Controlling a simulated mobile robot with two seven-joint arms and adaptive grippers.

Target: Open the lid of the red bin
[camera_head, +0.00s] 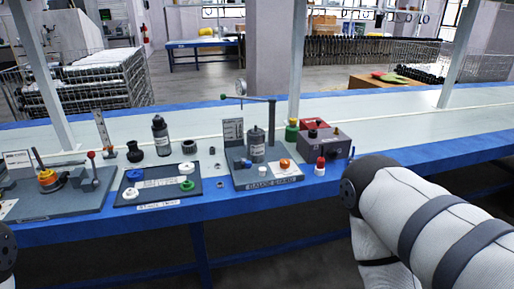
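A small red box (313,124) stands at the right end of the row of items on the blue-edged bench. It is the likeliest red bin. A grey box (326,144) with small knobs on top stands in front of it and hides its lower part. I cannot tell whether the red box has a lid or how it sits. My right arm comes in at the lower right, in front of the bench and well apart from the red box. Only a dark part of my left arm shows at the lower left edge. Neither gripper's fingers are in view.

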